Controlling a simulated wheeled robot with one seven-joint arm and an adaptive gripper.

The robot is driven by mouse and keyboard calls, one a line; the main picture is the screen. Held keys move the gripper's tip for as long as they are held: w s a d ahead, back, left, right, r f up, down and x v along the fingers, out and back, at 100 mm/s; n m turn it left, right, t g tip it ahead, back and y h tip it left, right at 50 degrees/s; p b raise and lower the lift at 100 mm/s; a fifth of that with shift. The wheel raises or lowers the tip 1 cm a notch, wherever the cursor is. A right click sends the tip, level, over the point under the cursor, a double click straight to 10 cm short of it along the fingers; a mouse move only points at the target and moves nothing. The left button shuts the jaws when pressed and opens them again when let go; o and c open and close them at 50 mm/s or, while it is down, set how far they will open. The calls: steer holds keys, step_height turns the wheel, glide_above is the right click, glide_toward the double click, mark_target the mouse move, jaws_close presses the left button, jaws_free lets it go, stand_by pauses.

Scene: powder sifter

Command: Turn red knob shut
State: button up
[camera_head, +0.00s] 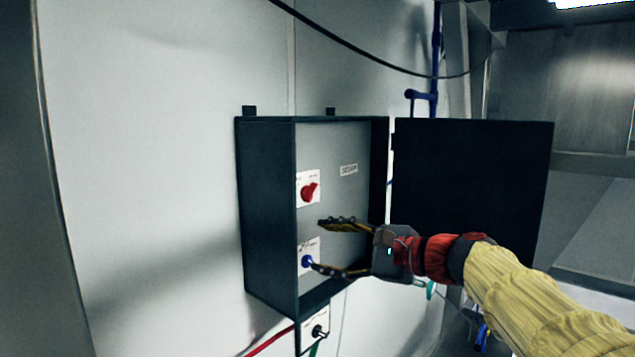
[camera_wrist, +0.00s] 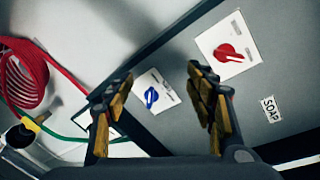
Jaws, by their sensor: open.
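The red knob (camera_head: 309,192) sits on a white plate in the upper part of the open control box (camera_head: 266,215). In the wrist view the red knob (camera_wrist: 229,53) is at the upper right, beyond the right finger. My gripper (camera_head: 330,248) is open and empty, its fingers pointing into the box. In the head view its fingers lie below the red knob, apart from it. The blue knob (camera_head: 306,261) is on a lower white plate, near my lower finger in the head view. In the wrist view the blue knob (camera_wrist: 151,96) shows between the fingertips.
The box door (camera_head: 470,185) stands open to the right, beside my forearm. A label (camera_wrist: 271,109) reading SOAP is on the panel. A small black switch (camera_head: 318,331) sits below the box. A coiled red hose (camera_wrist: 24,75) and a green cable (camera_wrist: 50,134) are outside the box.

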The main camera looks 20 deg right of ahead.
steer(key=m+t+p, duration=0.2)
glide_toward(310, 192)
steer(key=w+f, duration=0.1)
steer(key=p+x, duration=0.2)
steer(key=x, duration=0.5)
steer(key=shift+w, duration=0.4)
steer(key=shift+r, duration=0.1)
steer(key=shift+c, duration=1.4)
steer(key=c, duration=0.9)
